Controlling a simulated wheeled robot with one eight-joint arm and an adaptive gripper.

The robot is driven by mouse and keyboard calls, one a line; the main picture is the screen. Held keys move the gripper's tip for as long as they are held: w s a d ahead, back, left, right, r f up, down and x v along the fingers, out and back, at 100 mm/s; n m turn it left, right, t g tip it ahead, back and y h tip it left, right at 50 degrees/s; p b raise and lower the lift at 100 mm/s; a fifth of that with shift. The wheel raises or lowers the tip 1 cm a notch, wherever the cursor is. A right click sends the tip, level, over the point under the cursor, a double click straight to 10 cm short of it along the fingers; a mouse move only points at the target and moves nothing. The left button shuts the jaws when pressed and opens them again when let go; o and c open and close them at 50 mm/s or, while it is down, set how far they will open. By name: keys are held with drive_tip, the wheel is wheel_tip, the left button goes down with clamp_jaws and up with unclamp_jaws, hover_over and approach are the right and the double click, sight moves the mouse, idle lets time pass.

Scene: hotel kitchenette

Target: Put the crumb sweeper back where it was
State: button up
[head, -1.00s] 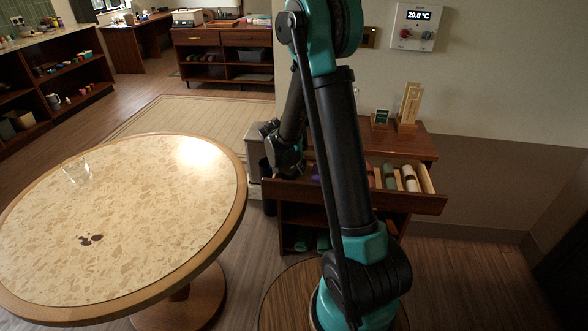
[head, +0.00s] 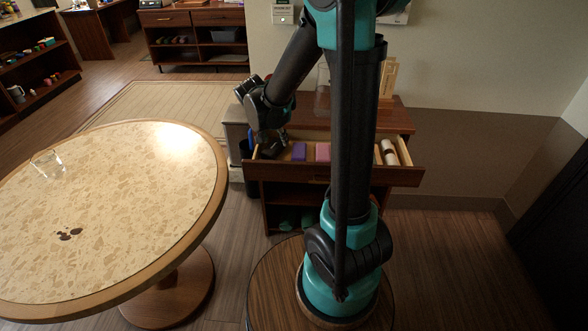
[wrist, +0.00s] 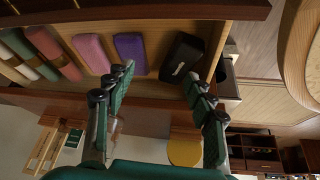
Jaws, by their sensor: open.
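A black oblong thing with a small pale mark (wrist: 183,57) lies in the open drawer (head: 338,174), at its end beside the purple block; I take it for the crumb sweeper, but cannot be sure. My gripper (wrist: 158,75) is open, with its fingers apart and nothing held between them. In the wrist view the right fingertip is close to the black thing; whether it touches cannot be told. In the head view my gripper (head: 271,143) is at the drawer's left end and partly hides what lies there.
The drawer also holds a purple block (wrist: 130,53), a pink block (wrist: 91,54) and several rolls (wrist: 53,53). A round table (head: 150,190) stands at left with a clear glass (head: 47,163) and dark spots (head: 69,234) on it. A bin-like cabinet (head: 236,140) adjoins the drawer unit.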

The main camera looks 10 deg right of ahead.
drive_tip(key=s+d+f+n+y, duration=0.1)
drive_tip(key=s+d+n, duration=0.1)
drive_tip(key=s, duration=0.8)
drive_tip(key=s+d+f+n+y, duration=0.1)
drive_tip(key=s+d+n+y, duration=0.1)
drive_tip(key=s, duration=0.9)
drive_tip(key=d+n, duration=0.1)
drive_tip(key=n, duration=0.1)
drive_tip(key=shift+s+f+n, duration=0.3)
drive_tip(key=shift+f, duration=0.1)
